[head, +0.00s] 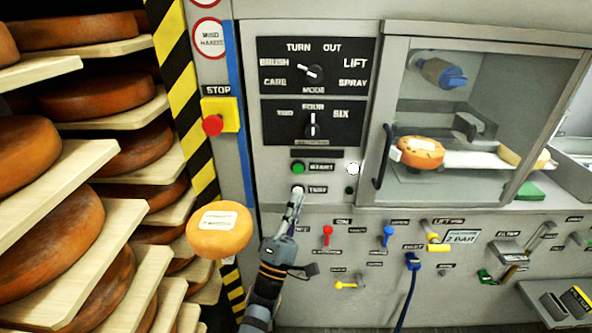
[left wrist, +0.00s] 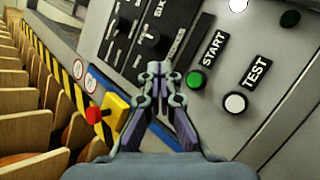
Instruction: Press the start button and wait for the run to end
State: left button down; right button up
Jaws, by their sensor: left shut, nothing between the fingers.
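The green start button (head: 298,168) sits on the grey control panel, left of its START label. The white test button (head: 297,189) is just below it. My left gripper (head: 297,196) is shut and empty, its tips overlapping the lower edge of the test button in the head view. In the left wrist view, the closed fingertips (left wrist: 157,70) show left of the start button (left wrist: 196,80) and of the test button (left wrist: 235,102). I see no contact with the start button. A bright white lamp (head: 353,168) is right of START; a dark green lamp (head: 349,190) is below it. My right gripper is out of view.
A red stop button (head: 212,125) on a yellow box is left of the panel. The mode knob (head: 309,73) and number knob (head: 312,125) are above. A cheese wheel (head: 420,152) is behind the glass door. Shelved cheeses (head: 95,97) and a labelled cheese (head: 219,235) stand left.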

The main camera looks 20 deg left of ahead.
aim_at(298, 169)
pick_arm(q)
jog(key=shift+w+f, duration=0.1)
jog(key=w+b, duration=0.2)
jog(key=w+a+b, duration=0.1)
jog(key=w+b, duration=0.1)
jog(key=w, duration=0.1)
jog(key=w+a+b, duration=0.1)
jog(key=w+b, duration=0.1)
jog(key=w, duration=0.1)
jog(key=shift+w+a, duration=0.2)
dwell(1.3)
jog(key=shift+w+a, duration=0.1)
jog(key=shift+w, duration=0.3)
